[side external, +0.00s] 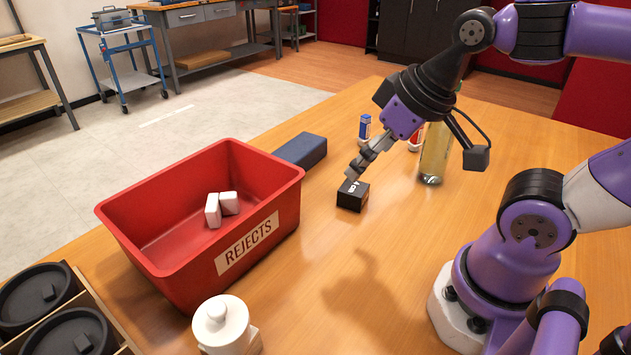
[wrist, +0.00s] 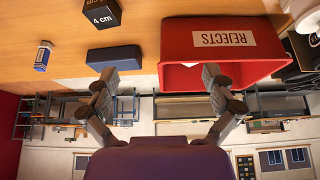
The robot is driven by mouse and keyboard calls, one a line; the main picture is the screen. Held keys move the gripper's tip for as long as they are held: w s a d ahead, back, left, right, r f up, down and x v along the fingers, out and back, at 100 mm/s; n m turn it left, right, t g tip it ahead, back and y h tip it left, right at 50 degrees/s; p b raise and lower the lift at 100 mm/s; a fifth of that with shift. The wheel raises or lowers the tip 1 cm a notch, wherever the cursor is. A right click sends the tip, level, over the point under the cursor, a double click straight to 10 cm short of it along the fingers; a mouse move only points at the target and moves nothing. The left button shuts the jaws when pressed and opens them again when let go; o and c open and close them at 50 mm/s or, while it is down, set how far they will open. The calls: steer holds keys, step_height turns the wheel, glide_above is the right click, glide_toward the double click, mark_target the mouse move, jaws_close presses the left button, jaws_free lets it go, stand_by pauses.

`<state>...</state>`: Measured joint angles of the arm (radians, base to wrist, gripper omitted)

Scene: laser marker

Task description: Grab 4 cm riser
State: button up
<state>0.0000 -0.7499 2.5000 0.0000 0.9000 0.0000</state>
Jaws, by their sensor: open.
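The 4 cm riser is a small black block (side external: 352,197) with white lettering on the table, right of the red bin. It also shows at the top edge of the wrist view (wrist: 100,16), where "4 cm" is readable and part of it is cut off. My gripper (side external: 354,174) points down at a slant just above and behind the block in the side view. In the wrist view my gripper (wrist: 160,78) has its two fingers wide apart with nothing held between them. The block lies beyond the left fingertip there. I cannot tell whether a fingertip touches it.
A red REJECTS bin (side external: 150,252) holds white pieces (side external: 222,207). A dark blue block (side external: 301,150) lies behind it. A small blue-and-white item (side external: 364,127) and a bottle of yellowish liquid (side external: 434,153) stand near my wrist. A white jar (side external: 221,325) stands in front.

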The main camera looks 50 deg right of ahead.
steer(key=n+g, duration=0.1)
steer(key=n, duration=0.1)
glide_toward(355, 187)
steer(key=shift+y, duration=0.4)
steer(key=x, duration=0.5)
steer(key=shift+s+d, duration=0.1)
steer(key=shift+x, duration=2.8)
steer(key=shift+d, duration=0.2)
steer(key=c, duration=1.5)
